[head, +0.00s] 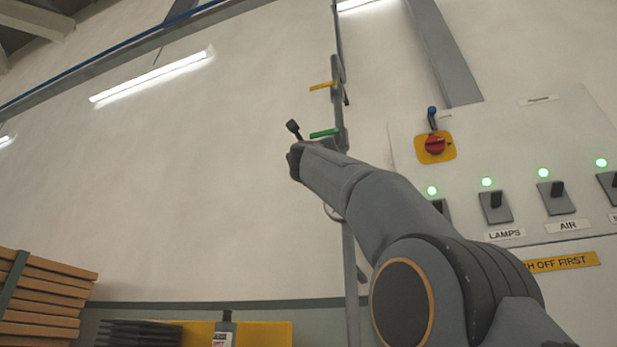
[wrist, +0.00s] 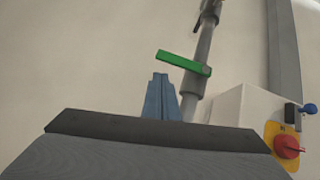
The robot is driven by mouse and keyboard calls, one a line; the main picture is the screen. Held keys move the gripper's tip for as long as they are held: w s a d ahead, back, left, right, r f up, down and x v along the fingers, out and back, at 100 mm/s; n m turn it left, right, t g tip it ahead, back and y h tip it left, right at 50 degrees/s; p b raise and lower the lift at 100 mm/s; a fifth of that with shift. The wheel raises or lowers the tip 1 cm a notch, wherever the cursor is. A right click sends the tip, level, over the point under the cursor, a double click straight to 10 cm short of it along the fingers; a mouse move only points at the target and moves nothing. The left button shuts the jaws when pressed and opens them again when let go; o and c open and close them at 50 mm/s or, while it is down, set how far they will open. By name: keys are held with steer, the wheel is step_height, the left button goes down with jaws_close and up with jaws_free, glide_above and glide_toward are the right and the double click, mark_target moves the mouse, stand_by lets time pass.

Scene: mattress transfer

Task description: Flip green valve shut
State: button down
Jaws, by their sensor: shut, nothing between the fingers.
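The green valve handle (head: 324,133) sticks out to the left from a vertical grey pipe (head: 338,72), just above the end of my arm in the head view. In the wrist view the green handle (wrist: 184,62) lies crosswise to the pipe (wrist: 203,50), its left end slightly higher. My gripper (wrist: 160,78) is shut and empty. Its fingertips are just below the handle's left half in the wrist view, with a small gap in the picture. I cannot tell the depth between them. The arm hides the gripper fingers in the head view.
A yellow handle (head: 322,86) is higher on the same pipe. To the right is a panel with a red knob on a yellow plate (head: 435,147), a blue-tipped lever (head: 432,117) and several switches (head: 495,206). Stacked planks (head: 45,300) stand at lower left.

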steer(key=w+a+f+b+v, duration=0.1)
steer(key=b+v, duration=0.8)
steer(key=v, duration=0.2)
steer(key=shift+a+f, duration=0.15)
steer(key=shift+a, duration=0.05)
stand_by(0.4)
